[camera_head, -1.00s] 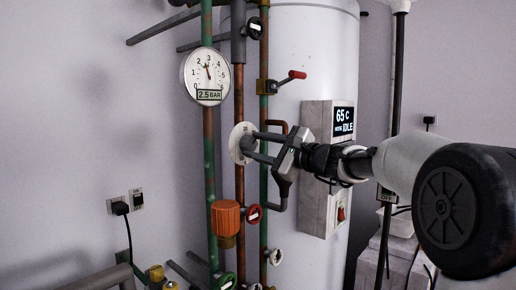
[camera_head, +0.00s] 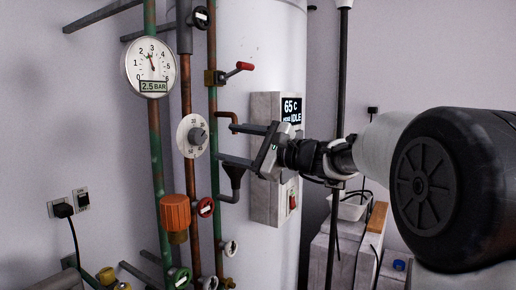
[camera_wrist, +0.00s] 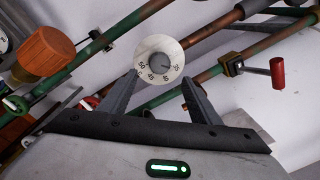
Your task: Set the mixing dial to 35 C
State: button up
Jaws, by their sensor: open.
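The mixing dial (camera_head: 187,150) is a round white plate with a grey knob (camera_head: 197,136) at its centre, fixed on the copper pipe. Its scale shows numbers from about 30 to 50. The knob's mark seems to point right, near 35 to 40; I cannot read it exactly. My gripper (camera_head: 226,143) is open and empty, to the right of the dial and apart from it. In the wrist view the dial (camera_wrist: 148,46) faces me ahead of and between the spread fingers (camera_wrist: 160,82), with the whole knob (camera_wrist: 159,63) showing.
Left of the dial are a pressure gauge (camera_head: 151,62) reading 2.5 BAR and an orange cap (camera_head: 176,212). A red-handled lever (camera_head: 240,68) juts out above my fingers. A grey control box (camera_head: 265,165) showing 65 C and IDLE is behind my gripper. Several valve handwheels sit below.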

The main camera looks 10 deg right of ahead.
jog(key=v, duration=0.8)
jog(key=shift+s+d, duration=0.1)
jog(key=shift+d, duration=0.05)
jog(key=s+a+f+n+g+h+p, duration=0.2)
jog(key=s+a+f+n+g+h, duration=0.45)
jog(key=s+f+n, duration=0.5)
jog(key=s+d+f+n+h+b, duration=0.15)
jog(key=s+d+f+h, duration=0.35)
jog(key=s, duration=0.5)
jog(key=s+d+f+n+h+b, duration=0.1)
jog(key=s+d+f+n+h, duration=0.2)
jog(key=s+d+f, duration=0.5)
notch_tip(320, 180, up, 23)
jog(key=p, duration=2.3)
jog(key=shift+s+a+r+p, duration=0.2)
jog(key=shift+s+a+p, duration=0.05)
jog(key=shift+s+p, duration=0.15)
